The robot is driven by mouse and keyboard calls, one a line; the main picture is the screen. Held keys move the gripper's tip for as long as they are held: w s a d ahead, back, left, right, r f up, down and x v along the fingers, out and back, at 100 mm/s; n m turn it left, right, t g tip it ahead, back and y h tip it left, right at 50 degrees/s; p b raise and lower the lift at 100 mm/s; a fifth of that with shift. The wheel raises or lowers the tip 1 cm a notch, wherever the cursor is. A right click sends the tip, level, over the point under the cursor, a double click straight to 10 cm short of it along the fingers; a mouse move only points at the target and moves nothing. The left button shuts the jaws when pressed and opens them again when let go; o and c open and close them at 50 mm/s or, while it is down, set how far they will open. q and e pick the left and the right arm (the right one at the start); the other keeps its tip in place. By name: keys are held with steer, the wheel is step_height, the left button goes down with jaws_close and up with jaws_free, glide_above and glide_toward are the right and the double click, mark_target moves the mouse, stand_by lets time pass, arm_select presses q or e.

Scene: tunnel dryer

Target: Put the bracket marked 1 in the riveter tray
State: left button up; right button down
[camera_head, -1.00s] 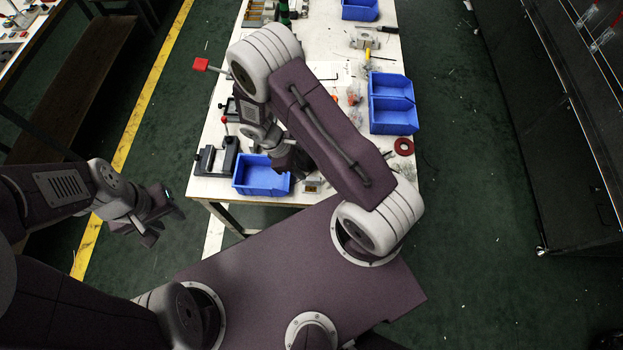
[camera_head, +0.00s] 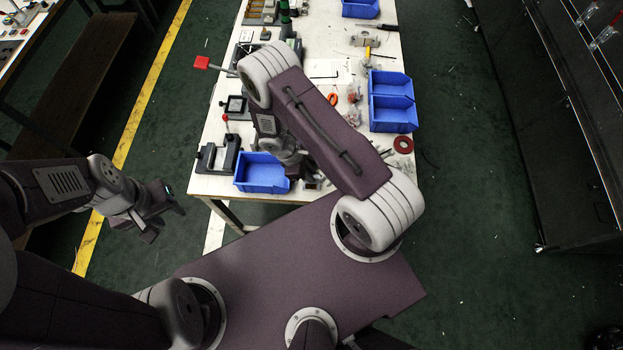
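My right gripper (camera_head: 303,172) is low over the near end of the white table, just right of a blue tray (camera_head: 262,186). My own arm covers part of it, and its fingers are too small and dark to tell whether they are open or shut. A small, dark-edged piece (camera_head: 313,183) lies by it at the table's near edge. I cannot make out a number on any piece, so I cannot pick out the bracket marked 1. I cannot tell which blue tray is the riveter tray. My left gripper (camera_head: 163,222) hangs over the floor left of the table, open and empty.
A black clamp-like device (camera_head: 216,156) stands left of the near blue tray. A double blue bin (camera_head: 391,112) and a red ring (camera_head: 403,145) lie along the table's right edge. Another blue bin (camera_head: 360,8) is at the far end. Open floor lies right of the table.

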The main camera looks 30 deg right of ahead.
steer(key=shift+r, duration=0.6)
step_height(320, 180, up, 3)
steer(key=shift+r+b, duration=0.1)
steer(key=shift+b, duration=0.2)
steer(key=s+a+r, duration=0.6)
steer(key=s, duration=0.3)
steer(key=shift+s+a+r+b, duration=0.2)
steer(key=shift+s+r+b, duration=0.1)
steer(key=shift+s+b, duration=0.1)
steer(key=shift+w, duration=0.1)
